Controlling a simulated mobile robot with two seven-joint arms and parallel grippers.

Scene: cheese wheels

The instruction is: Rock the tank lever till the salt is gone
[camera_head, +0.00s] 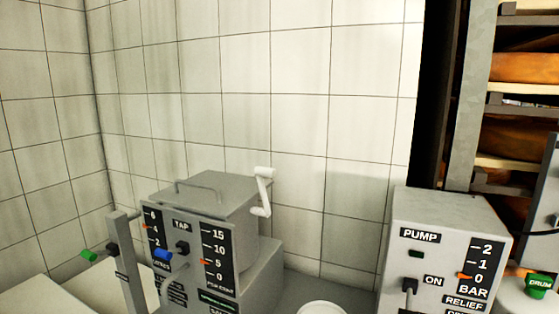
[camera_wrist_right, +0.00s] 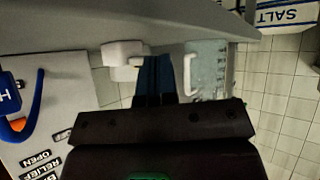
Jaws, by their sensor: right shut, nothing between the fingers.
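The grey tank box (camera_head: 200,215) with a TAP label stands at the lower middle of the head view. A white crank-shaped lever (camera_head: 263,190) sticks up at its right side. The box's left scale has an orange pointer near 4, and its right scale (camera_head: 218,255) has one near 5. My left gripper is out of view.
A PUMP box (camera_head: 440,245) with a BAR scale stands at the right, its pointer near 0. A post (camera_head: 127,265) with a green-ended handle (camera_head: 89,255) stands left of the tank. Shelves (camera_head: 520,110) are at far right. A tiled wall (camera_head: 240,90) closes the back.

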